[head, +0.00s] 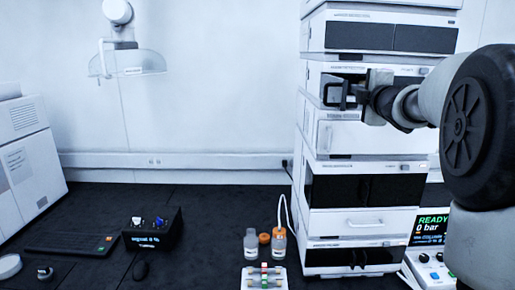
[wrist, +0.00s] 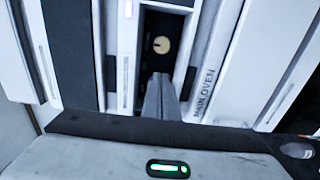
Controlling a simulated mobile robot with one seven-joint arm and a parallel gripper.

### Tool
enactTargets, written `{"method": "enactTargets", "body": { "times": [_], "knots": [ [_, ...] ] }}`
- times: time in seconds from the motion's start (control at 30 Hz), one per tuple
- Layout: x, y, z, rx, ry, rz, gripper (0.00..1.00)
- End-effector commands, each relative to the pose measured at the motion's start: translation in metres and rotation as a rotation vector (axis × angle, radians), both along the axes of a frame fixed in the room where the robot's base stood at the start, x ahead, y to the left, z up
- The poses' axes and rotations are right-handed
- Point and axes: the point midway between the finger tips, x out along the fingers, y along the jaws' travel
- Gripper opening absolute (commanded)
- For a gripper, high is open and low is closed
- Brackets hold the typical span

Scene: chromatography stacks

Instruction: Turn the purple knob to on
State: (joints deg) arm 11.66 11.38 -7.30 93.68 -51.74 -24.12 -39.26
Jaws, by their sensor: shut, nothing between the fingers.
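No knob shows a clear purple. In the head view, a small blue-violet knob (head: 158,222) sits on top of the black box (head: 150,240) at the lower left, beside a white knob (head: 136,221). My gripper (head: 343,88) is far from that box, up at the front of the instrument stack. In the wrist view, my gripper (wrist: 162,80) is shut and empty, its fingers pointing into a dark recess next to the words "MAIN OVEN". A round cream dial (wrist: 161,45) shows beyond the fingertips; I cannot tell whether they touch anything.
The tall white instrument stack (head: 358,222) fills the centre right. Two bottles (head: 251,243) (head: 279,245) and a vial rack (head: 249,279) stand before it. A controller (head: 433,272) reading "READY 0 bar" is at right. A keyboard (head: 70,243) lies left.

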Motion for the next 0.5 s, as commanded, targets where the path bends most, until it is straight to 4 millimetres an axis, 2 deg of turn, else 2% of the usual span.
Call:
{"method": "enactTargets", "body": {
  "times": [0.2,0.5],
  "knots": [
    [-0.024,-0.001,0.0,-0.001,-0.001,-0.002,0.0],
    [-0.028,-0.001,0.0,-0.001,0.001,-0.002,0.0]
  ]
}}
